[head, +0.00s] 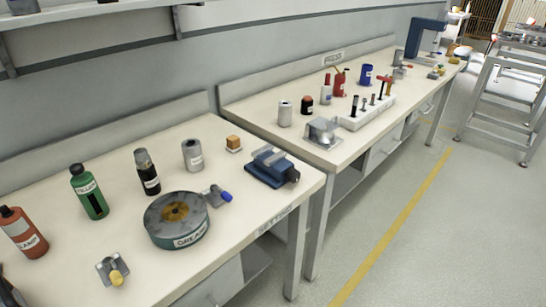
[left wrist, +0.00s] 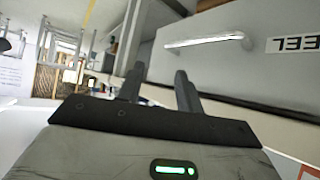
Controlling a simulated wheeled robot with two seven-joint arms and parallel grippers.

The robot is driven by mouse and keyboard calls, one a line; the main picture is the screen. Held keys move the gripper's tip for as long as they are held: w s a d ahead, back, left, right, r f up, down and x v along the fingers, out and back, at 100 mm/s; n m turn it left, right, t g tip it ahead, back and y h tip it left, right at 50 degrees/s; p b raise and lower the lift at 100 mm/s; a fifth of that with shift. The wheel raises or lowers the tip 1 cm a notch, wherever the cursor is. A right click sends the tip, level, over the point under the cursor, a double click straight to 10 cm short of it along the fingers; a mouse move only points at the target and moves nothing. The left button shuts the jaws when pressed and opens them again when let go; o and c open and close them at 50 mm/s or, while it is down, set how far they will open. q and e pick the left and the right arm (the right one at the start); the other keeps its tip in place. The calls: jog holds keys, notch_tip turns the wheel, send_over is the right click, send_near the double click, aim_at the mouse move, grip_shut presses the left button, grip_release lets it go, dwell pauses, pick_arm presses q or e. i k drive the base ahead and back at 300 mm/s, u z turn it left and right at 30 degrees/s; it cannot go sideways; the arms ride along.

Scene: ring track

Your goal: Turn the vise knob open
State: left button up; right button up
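A blue vise (head: 266,172) with grey jaws sits near the right front corner of the nearest bench in the head view. A dark knob (head: 293,176) is at its right end, close to the bench edge; its exact turn position is too small to tell. My left gripper (left wrist: 160,72) shows in the left wrist view, with its two dark fingers apart and nothing between them. It is beside a drawer front and away from the vise. Neither gripper shows in the head view, and my right gripper is not seen.
A green grease tin (head: 178,220) and a blue-handled clamp (head: 217,195) stand left of the vise. An orange block (head: 233,143) and a grey canister (head: 192,155) are behind it. A second bench (head: 290,92) is beyond. A drawer handle (left wrist: 205,41) is near my left gripper.

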aim_at(292, 175)
jog(key=z, duration=1.6)
jog(key=i, duration=0.75)
jog(key=u, duration=2.45)
